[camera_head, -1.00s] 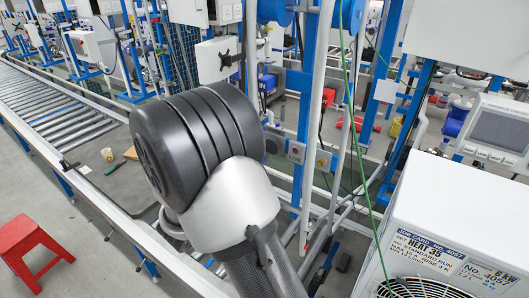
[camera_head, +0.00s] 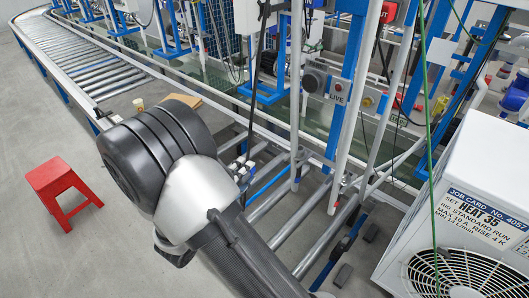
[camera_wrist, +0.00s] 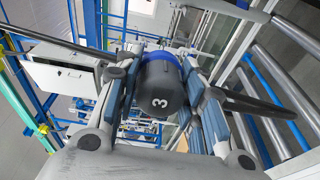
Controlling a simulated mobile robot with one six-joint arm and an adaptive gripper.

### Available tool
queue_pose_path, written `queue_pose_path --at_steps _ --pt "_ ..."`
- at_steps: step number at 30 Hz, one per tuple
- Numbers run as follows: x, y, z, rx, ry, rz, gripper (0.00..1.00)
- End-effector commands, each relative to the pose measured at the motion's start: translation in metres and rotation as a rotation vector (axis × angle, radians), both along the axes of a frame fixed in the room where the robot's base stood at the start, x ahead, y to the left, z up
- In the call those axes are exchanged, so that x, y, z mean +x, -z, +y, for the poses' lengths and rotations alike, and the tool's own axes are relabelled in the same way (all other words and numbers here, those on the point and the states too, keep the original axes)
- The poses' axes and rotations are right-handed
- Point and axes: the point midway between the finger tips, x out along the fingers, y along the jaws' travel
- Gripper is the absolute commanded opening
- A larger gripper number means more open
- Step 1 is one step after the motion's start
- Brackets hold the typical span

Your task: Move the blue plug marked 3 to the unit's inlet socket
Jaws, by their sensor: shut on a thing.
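In the wrist view my gripper (camera_wrist: 162,80) is shut on a plug (camera_wrist: 160,88) with a dark grey rounded body, a white 3 on its end and a blue collar behind it. The jaw pads press on both sides of the plug. The unit (camera_head: 490,165) is a white box with a fan grille and a job card reading HEAT 35, at the right of the head view. I cannot make out its inlet socket. My arm covers part of the head view, and the plug cannot be made out there.
A red stool (camera_head: 60,180) stands on the floor at the left. A roller conveyor (camera_head: 85,60) runs along the back left. Blue and white frame posts and pipes fill the middle. A green line (camera_head: 427,150) hangs in front of the unit. Floor is open around the stool.

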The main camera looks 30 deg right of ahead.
Motion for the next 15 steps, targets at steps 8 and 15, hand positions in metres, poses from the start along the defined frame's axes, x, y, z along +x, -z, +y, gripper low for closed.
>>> queue_pose_path --at_steps 8,15 --pt "-0.011 0.106 0.057 -0.010 -0.103 -0.002 0.00" --pt "-0.018 0.135 0.075 -0.014 -0.138 -0.007 0.00"
